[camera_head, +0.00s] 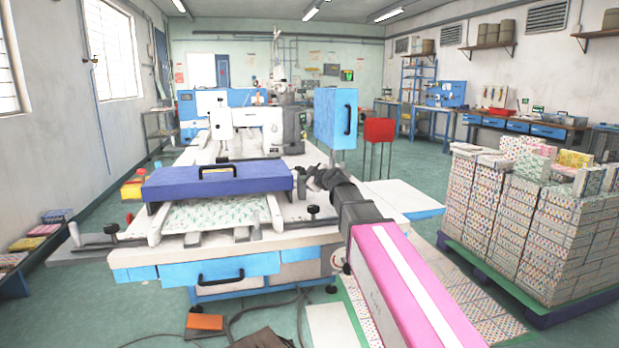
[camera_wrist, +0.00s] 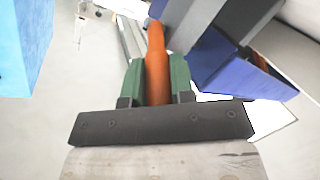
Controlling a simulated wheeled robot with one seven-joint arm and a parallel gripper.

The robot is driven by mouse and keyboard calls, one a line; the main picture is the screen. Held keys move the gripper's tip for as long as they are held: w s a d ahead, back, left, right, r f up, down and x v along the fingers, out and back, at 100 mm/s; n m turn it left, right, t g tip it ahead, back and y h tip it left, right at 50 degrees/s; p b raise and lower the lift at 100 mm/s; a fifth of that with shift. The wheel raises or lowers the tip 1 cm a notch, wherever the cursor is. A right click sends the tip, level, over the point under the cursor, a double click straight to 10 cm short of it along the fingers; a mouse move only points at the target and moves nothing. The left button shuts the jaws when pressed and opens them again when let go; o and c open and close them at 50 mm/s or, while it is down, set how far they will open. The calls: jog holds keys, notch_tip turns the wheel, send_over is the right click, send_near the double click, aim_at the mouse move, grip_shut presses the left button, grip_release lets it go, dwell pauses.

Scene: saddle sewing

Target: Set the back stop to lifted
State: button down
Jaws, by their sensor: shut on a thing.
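My gripper (camera_head: 308,179) is at the right end of the dark blue bar that lies across the sewing machine's table. In the wrist view its green fingers (camera_wrist: 158,85) are shut on an orange rod-like handle (camera_wrist: 156,58), one finger on each side. The dark blue bar (camera_head: 218,182) has a black handle on top; its end (camera_wrist: 225,62) shows just right of the fingers in the wrist view. The frames do not clearly show which part is the back stop; the orange handle may belong to it. The handle is hidden behind my gripper in the head view.
A light blue box (camera_head: 336,118) with a black handle stands behind my gripper. The white sewing head (camera_head: 247,125) is at the back of the table. A red box on legs (camera_head: 379,131) stands to the right. A pallet of patterned stacks (camera_head: 522,222) fills the right side.

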jog(key=c, duration=1)
grip_release()
jog(key=shift+o, duration=0.2)
jog(key=v, duration=1.1)
